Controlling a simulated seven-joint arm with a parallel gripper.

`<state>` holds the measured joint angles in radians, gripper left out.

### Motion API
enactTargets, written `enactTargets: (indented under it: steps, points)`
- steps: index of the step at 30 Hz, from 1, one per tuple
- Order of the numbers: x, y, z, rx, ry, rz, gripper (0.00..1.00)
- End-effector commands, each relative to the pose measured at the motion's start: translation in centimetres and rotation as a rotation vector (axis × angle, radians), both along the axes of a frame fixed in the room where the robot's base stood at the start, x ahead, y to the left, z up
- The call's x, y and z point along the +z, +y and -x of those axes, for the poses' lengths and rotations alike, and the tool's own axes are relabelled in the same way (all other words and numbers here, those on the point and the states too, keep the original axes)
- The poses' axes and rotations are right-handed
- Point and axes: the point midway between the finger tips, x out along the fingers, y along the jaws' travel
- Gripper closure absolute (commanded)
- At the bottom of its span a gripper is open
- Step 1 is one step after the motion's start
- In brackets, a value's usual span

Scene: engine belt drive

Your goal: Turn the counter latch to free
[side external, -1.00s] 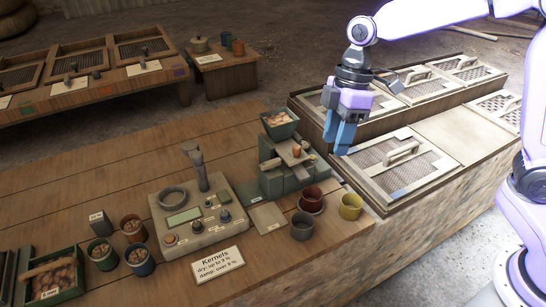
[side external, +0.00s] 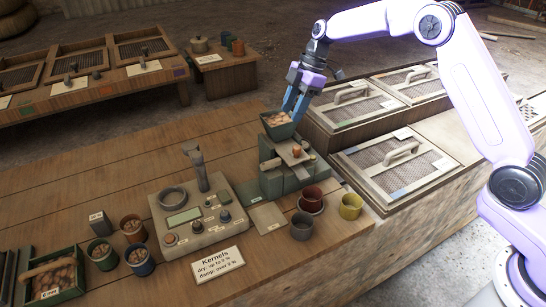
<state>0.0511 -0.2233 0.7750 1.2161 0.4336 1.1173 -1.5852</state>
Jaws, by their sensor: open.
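A green machine (side external: 285,178) stands on the wooden counter, with a green hopper (side external: 268,121) of brown nuts on top. A sloped part with small orange and pale pieces (side external: 297,152) is on its front. I cannot clearly pick out which small part is the counter latch. My gripper (side external: 295,110) has blue fingers, points down and is open. It is just behind and above the right side of the hopper, appearing empty. I cannot tell whether the fingertips touch the hopper rim.
A grey meter panel (side external: 205,236) with a ring and an upright handle stands left of the machine. Red (side external: 311,197), grey (side external: 302,226) and yellow (side external: 350,206) cups stand in front right. Mesh-lidded trays (side external: 395,168) lie to the right.

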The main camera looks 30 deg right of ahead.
Motion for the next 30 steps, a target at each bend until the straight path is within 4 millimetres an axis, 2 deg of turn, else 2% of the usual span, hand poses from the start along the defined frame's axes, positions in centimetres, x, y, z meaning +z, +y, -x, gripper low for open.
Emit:
enactTargets:
  steps: [21, 30]
  points:
    - [-12.1, 5.0, 0.2, 0.001, 0.005, 0.002, 0.56]
    - [-14.6, 6.1, 0.1, -0.001, 0.001, 0.001, 0.56]
